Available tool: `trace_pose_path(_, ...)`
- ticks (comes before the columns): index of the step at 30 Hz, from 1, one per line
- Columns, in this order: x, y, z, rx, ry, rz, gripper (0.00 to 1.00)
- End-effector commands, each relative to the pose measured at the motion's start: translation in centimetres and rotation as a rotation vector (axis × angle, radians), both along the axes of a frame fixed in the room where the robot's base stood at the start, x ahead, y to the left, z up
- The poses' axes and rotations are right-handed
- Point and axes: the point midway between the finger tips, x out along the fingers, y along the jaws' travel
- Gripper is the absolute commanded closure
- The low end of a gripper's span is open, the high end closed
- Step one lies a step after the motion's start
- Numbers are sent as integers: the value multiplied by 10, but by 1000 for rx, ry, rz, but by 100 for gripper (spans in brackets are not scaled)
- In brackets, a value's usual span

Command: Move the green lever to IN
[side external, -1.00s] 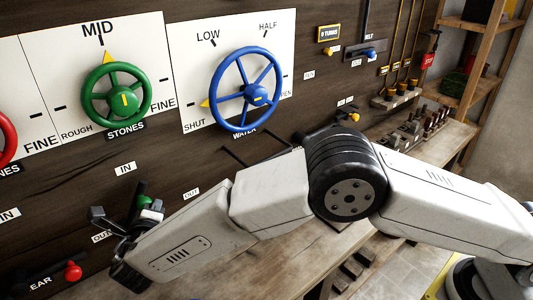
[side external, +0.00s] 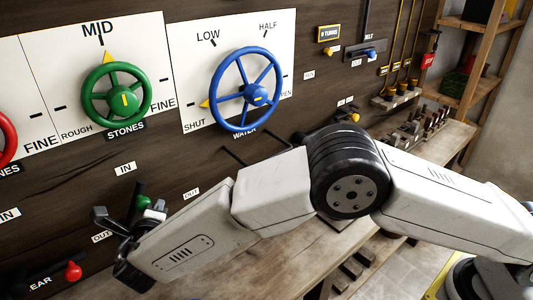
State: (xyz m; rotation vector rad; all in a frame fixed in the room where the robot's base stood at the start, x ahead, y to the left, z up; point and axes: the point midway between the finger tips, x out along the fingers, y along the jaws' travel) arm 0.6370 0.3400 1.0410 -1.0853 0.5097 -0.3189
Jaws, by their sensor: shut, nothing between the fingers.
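The green lever shows as a green knob (side external: 142,202) with a dark bar beside it, low on the dark wood panel. Its IN plate (side external: 125,168) is above and to the left of the knob. An OUT plate (side external: 191,193) is to its right. My gripper (side external: 125,218) is right at the knob, its dark and pale parts around and in front of it. It is shut with nothing held. My gripper and forearm hide the lever's lower part, so I cannot tell whether they touch.
Above are a green handwheel (side external: 114,94) and a blue handwheel (side external: 245,90). A wooden bench (side external: 255,262) runs below the panel. A yellow knob (side external: 353,118) is farther right.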

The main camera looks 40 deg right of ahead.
Motion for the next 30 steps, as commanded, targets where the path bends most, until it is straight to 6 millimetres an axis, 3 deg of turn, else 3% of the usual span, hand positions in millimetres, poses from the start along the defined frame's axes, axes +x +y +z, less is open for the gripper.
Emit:
trace_pose_path(10, -7, -30, -11, -3, 3, -2, 100)
trace_pose_path(21, -62, 5, 2, 0, 1, 2, 100)
trace_pose_path(30, -88, 20, 8, -1, 0, -1, 100)
